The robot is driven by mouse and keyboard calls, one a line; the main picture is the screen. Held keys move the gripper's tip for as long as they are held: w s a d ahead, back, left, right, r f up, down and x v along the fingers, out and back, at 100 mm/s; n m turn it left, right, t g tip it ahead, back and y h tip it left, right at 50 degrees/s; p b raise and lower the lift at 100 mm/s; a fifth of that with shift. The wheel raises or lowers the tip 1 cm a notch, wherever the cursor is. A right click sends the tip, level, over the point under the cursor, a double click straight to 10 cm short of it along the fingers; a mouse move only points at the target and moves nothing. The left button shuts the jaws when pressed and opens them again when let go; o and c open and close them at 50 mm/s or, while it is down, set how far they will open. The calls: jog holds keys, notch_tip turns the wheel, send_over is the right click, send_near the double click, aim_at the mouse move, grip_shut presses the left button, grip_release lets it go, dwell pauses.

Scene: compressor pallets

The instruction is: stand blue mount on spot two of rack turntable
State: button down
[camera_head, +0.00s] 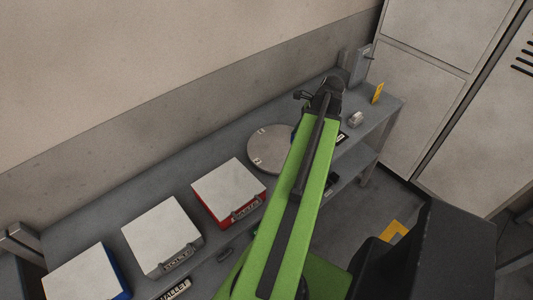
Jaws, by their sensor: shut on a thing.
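The round grey turntable (268,150) lies on the long grey bench, left of my green arm. Its right edge is hidden behind the arm. Small dark marks show on its top, but I cannot read its spots. A small dark blue sliver (293,135) shows between the turntable's right side and my arm. It may be part of the blue mount, but most of it is hidden and I cannot tell whether it is held or standing. My arm reaches over the bench to a black joint at its far end. The gripper's fingers are hidden behind the arm.
Left of the turntable, a red box (228,190), a grey box (162,236) and a blue box (87,274) with pale tops line the bench. A yellow card (377,93) and a small metallic part (355,118) are at its right end. Tall cabinets (425,85) stand beyond.

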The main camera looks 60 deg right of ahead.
jog(key=b, duration=0.7)
send_near(263, 155)
jog(key=shift+w+a+f, duration=0.3)
jog(key=shift+w+f, duration=0.35)
jog(key=shift+w, duration=0.15)
jog(key=shift+w+a, duration=0.1)
jog(key=shift+w, duration=0.25)
notch_tip(263, 155, down, 4)
jog(key=b, duration=0.4)
jog(key=shift+f, duration=0.15)
jog(key=c, duration=0.9)
grip_release()
